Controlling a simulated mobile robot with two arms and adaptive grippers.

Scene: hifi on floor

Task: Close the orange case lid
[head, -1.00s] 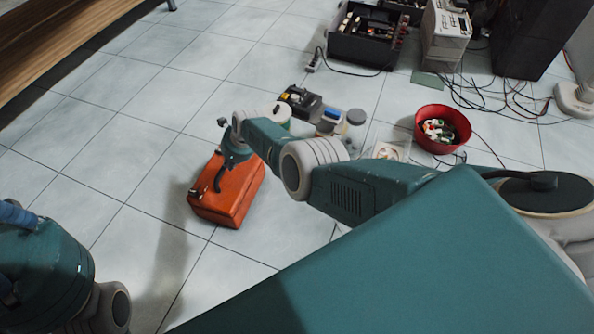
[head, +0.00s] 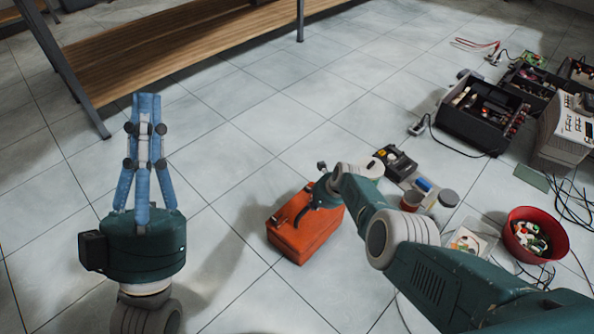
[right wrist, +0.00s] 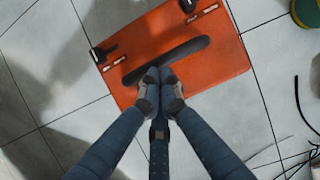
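The orange case (head: 305,232) lies on the tiled floor in the middle of the head view. Its lid looks flat and down, with no gap that I can make out. In the right wrist view, the orange case (right wrist: 225,65) shows a dark handle (right wrist: 165,60) and black latches along its far edge. My right gripper (right wrist: 160,75) is over the case with its fingertips together, right at the handle's near side. I cannot tell whether they touch it. In the head view my right arm partly hides this spot. My left gripper (head: 146,98) points upward, fingers together and empty, left of the case.
Behind the case stand a small black device (head: 397,160) and several small containers. A red bowl (head: 534,234) of small parts is at right. An open black box (head: 482,115) and cables lie further back. A wooden shelf (head: 200,40) is at upper left. Floor between is clear.

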